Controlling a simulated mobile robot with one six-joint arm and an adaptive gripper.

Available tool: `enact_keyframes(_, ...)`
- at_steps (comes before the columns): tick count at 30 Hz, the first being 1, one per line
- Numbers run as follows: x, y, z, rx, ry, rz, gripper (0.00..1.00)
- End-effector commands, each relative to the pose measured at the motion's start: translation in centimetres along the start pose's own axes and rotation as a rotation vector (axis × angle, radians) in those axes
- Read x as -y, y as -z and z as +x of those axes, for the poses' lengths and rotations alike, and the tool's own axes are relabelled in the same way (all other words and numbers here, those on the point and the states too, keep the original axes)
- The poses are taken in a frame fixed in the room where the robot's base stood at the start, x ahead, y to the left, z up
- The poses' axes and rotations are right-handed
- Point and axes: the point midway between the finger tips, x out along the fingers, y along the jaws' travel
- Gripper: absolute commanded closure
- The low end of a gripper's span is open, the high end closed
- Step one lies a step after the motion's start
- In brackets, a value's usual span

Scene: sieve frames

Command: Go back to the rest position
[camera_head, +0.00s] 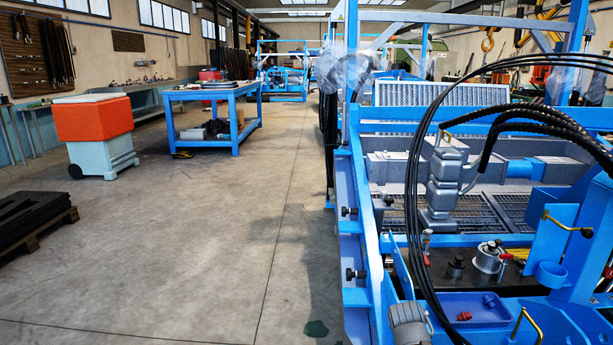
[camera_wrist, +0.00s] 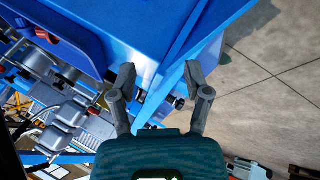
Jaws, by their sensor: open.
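My gripper (camera_wrist: 160,76) shows in the wrist view with its two dark grey fingers spread apart and nothing between them. Behind the fingers is the blue frame (camera_wrist: 140,30) of the machine, with the concrete floor (camera_wrist: 270,65) to its right. I cannot tell how far the fingertips are from the frame. In the head view I cannot make out my gripper; the blue machine (camera_head: 350,215) fills the right side there.
Black hoses (camera_head: 412,190) arc over the machine. A blue tray (camera_head: 490,318) holds a small red part (camera_head: 464,316). A blue workbench (camera_head: 208,94), an orange-topped bin (camera_head: 93,118) and dark plates on a pallet (camera_head: 30,215) stand left. The floor between (camera_head: 230,220) is clear.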

Motion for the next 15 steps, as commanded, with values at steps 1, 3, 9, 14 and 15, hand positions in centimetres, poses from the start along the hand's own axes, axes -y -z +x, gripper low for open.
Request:
enact_keyframes(1,1.9,-0.3,-0.4,0.035,0.064,0.049,0.37)
enact_keyframes(3,4.1,-0.7,-0.9,0.086,0.141,0.112,0.37)
enact_keyframes(9,8.5,-1.7,-2.4,0.206,0.293,0.225,0.37)
enact_keyframes(14,11.1,-2.4,-3.7,0.287,0.377,0.280,0.37)
enact_keyframes(15,11.6,-2.5,-4.0,0.305,0.395,0.292,0.37)
